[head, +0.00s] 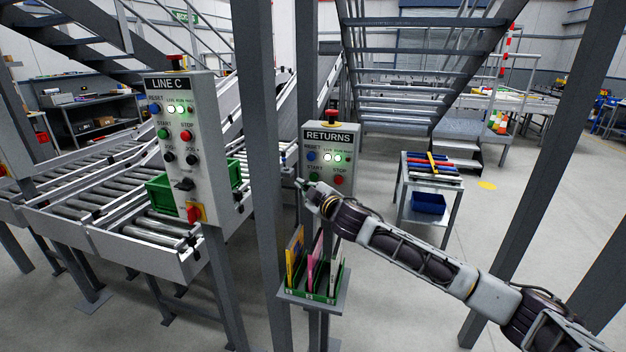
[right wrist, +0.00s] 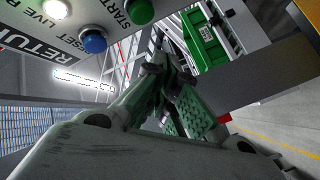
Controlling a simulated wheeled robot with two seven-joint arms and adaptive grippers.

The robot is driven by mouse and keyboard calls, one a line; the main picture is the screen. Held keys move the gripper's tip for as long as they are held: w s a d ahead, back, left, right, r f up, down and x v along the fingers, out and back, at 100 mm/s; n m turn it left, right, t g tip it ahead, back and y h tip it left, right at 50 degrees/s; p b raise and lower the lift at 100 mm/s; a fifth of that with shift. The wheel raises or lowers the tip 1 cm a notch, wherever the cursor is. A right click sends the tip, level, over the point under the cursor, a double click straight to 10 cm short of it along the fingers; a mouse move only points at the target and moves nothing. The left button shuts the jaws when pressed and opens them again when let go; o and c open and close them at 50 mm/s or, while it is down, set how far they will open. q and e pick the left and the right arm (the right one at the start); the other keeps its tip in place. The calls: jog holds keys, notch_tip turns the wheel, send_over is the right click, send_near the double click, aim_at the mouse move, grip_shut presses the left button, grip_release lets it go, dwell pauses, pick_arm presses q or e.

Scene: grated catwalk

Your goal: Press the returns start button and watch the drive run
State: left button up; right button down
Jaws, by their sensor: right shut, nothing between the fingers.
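The grey RETURNS panel (head: 343,141) stands on a post at the middle of the head view. Its green start button (head: 318,177) sits at the lower left, beside the red stop button (head: 338,180). In the right wrist view the green start button (right wrist: 139,11) is at the top, right of the blue reset button (right wrist: 93,40). My right gripper (head: 302,186) is shut and empty, its tips just left of and below the start button. In the right wrist view its tips (right wrist: 158,45) appear below the button; I cannot tell whether they touch. My left gripper is not in view.
A LINE C panel (head: 187,120) with similar buttons stands left, by the roller conveyor (head: 120,220). A grey upright (head: 262,130) stands between the panels. A small rack of folders (head: 310,280) is below RETURNS. A trolley (head: 415,185) stands to the right.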

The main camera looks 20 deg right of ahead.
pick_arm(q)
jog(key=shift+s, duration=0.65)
pick_arm(e)
jog(key=shift+s+a, duration=0.4)
jog(key=shift+s, duration=0.25)
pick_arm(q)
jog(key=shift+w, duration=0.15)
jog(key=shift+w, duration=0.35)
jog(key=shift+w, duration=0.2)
